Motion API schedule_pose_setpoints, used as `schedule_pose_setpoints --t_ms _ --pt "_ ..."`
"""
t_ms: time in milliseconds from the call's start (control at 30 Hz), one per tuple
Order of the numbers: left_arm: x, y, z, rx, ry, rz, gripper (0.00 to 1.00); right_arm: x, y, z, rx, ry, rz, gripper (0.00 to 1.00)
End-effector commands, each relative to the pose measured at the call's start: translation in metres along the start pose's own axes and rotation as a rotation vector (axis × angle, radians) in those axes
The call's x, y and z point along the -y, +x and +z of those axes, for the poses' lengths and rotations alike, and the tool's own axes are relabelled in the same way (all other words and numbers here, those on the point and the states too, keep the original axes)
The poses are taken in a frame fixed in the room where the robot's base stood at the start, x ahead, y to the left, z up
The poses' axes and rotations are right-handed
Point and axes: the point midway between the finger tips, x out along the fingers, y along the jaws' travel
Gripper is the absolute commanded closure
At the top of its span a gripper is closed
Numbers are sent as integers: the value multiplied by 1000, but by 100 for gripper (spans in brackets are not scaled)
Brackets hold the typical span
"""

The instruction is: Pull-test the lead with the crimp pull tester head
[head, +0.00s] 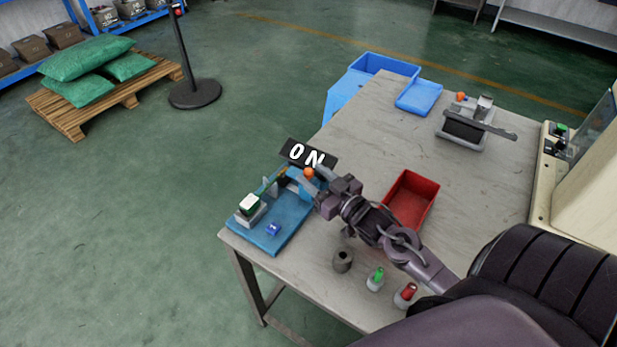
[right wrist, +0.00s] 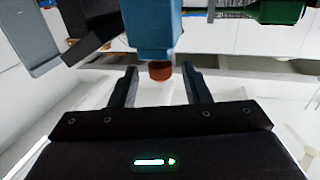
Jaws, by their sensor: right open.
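The crimp pull tester is a blue base plate (head: 268,235) on the near left corner of the table. A grey block with a white-and-green top (head: 250,205) stands at its left end, and a blue head (right wrist: 152,25) with an orange-red knob (head: 308,172) is at its far end. I cannot tell contact. The lead is not clearly visible. My left gripper is out of view.
A red bin (head: 409,200) lies right of my right arm. A grey device (head: 466,130) and blue trays (head: 419,97) are farther back.

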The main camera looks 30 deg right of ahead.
Motion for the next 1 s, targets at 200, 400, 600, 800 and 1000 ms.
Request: schedule_pose_setpoints --t_ms 200,400,600,800,1000 --pt "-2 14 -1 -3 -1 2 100 0 22 2 1 0 -1 57" --pt "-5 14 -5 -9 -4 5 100 0 24 0 2 0 -1 57" --pt "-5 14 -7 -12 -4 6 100 0 24 0 2 0 0 70" --pt "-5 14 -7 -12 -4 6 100 0 24 0 2 0 0 96" --pt "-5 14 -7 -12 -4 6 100 0 24 0 2 0 0 100"
